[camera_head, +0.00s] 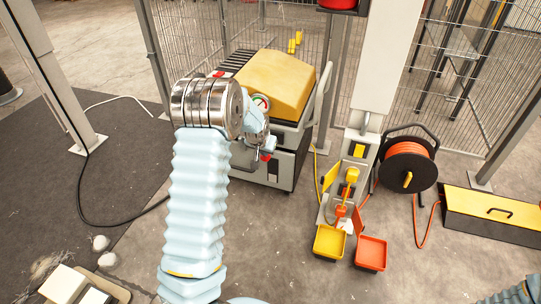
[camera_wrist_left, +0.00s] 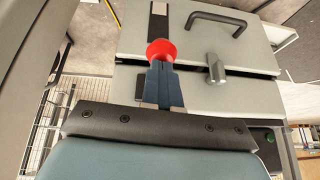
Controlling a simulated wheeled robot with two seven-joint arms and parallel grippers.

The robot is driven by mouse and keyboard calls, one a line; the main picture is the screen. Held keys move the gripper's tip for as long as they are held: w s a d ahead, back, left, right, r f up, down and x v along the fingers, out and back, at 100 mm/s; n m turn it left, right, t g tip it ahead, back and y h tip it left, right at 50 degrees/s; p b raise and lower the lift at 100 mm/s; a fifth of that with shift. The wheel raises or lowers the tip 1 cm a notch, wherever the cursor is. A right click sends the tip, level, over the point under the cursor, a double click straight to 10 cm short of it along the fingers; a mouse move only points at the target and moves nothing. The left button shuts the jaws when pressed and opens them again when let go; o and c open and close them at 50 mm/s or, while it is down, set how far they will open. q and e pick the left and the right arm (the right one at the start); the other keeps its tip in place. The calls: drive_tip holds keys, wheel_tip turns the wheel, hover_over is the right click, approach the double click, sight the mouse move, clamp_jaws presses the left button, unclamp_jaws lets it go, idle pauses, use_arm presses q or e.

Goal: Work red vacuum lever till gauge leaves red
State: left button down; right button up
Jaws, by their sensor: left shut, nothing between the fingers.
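The red lever knob (camera_wrist_left: 161,50) sits at the tips of my left gripper (camera_wrist_left: 163,72) in the left wrist view. The gripper's dark fingers are shut, with nothing between them. The tips overlap the knob's lower edge; I cannot tell whether they touch it. In the head view the red knob (camera_head: 266,157) shows low on the machine's front, just below my left gripper (camera_head: 268,146), which my arm partly hides. The round gauge (camera_head: 261,102) shows red and green on its dial beside my wrist; its needle is too small to read. My right gripper is out of view.
The grey machine (camera_head: 272,178) carries a yellow block (camera_head: 275,80) on top. A black handle (camera_wrist_left: 216,18) and a grey latch (camera_wrist_left: 215,70) are near the knob. A hose reel (camera_head: 408,165) and yellow tray (camera_head: 329,242) stand to the right. Mesh fencing is behind.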

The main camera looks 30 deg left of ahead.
use_arm(q)
drive_tip(key=f+b, duration=0.1)
drive_tip(key=f, duration=0.1)
drive_tip(key=s+f+b, duration=0.1)
drive_tip(key=f+b, duration=0.1)
drive_tip(key=shift+d+f, duration=0.1)
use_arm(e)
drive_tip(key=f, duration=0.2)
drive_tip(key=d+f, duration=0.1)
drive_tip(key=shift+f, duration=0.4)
use_arm(q)
drive_tip(key=s+f+p+v, duration=0.1)
drive_tip(key=s+p+v, duration=0.1)
drive_tip(key=v, duration=1.1)
drive_tip(key=shift+s+d+f+p, duration=0.2)
drive_tip(key=shift+d+p, duration=0.15)
drive_tip(key=shift+p, duration=0.2)
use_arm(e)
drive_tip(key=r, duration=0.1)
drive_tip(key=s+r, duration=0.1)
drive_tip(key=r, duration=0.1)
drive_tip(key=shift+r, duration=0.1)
use_arm(q)
drive_tip(key=shift+w, duration=0.1)
